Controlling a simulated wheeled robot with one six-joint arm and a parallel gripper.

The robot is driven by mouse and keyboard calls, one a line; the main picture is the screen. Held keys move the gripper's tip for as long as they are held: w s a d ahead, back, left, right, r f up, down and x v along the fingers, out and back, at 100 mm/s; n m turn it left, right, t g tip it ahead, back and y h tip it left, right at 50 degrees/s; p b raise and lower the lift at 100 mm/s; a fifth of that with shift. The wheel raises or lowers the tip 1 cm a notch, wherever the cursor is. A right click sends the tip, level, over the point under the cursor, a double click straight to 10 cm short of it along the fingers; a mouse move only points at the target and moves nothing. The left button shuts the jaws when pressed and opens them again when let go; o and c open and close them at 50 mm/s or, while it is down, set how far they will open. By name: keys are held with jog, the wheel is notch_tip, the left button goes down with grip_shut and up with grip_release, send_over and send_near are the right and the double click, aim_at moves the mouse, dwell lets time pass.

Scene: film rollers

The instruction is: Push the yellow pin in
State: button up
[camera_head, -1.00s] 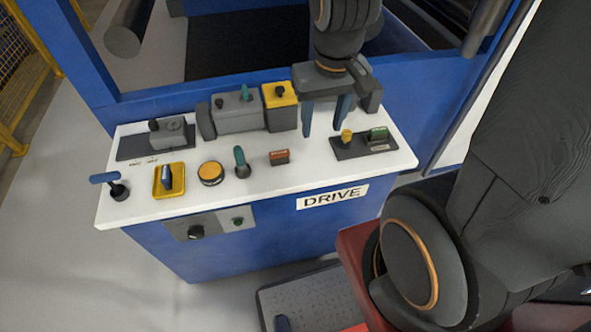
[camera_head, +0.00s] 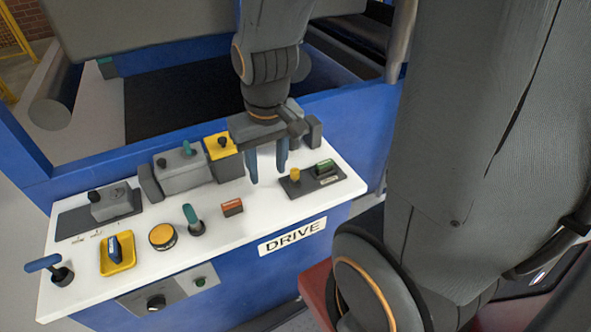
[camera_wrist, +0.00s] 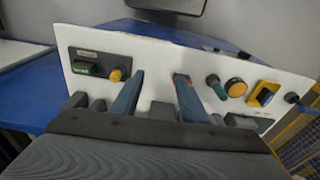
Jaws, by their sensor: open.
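The yellow pin (camera_head: 295,174) stands upright on a dark plate (camera_head: 300,188) at the right end of the white panel top, beside a green block (camera_head: 325,167). In the wrist view the yellow pin (camera_wrist: 115,75) is just left of my left-hand finger. My gripper (camera_head: 267,175) points down over the panel, fingers apart with nothing seen between them. Its blue fingers show left of the pin in the head view, and a gap to it is visible. In the wrist view my gripper (camera_wrist: 160,78) also looks open. The fingertips' height above the panel is hard to tell.
On the white top (camera_head: 262,205) stand a red block (camera_head: 232,207), a green-handled lever (camera_head: 193,218), a yellow round button (camera_head: 162,236), a blue switch in a yellow base (camera_head: 116,252) and a blue-handled lever (camera_head: 55,268). Behind are a grey box (camera_head: 184,170) and a yellow box (camera_head: 222,157).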

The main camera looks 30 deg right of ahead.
jog(key=m+g+p, duration=0.1)
jog(key=m+p, duration=0.2)
jog(key=m, duration=0.6)
send_over(295, 171)
jog(key=f, duration=0.5)
jog(key=shift+a+f, duration=0.1)
jog(key=shift+a, duration=0.1)
jog(key=shift+d+f+m, duration=0.2)
jog(key=shift+f+m, duration=0.1)
jog(key=shift+f, duration=0.1)
jog(key=shift+f+p, duration=1.15)
jog(key=shift+f, duration=2.5)
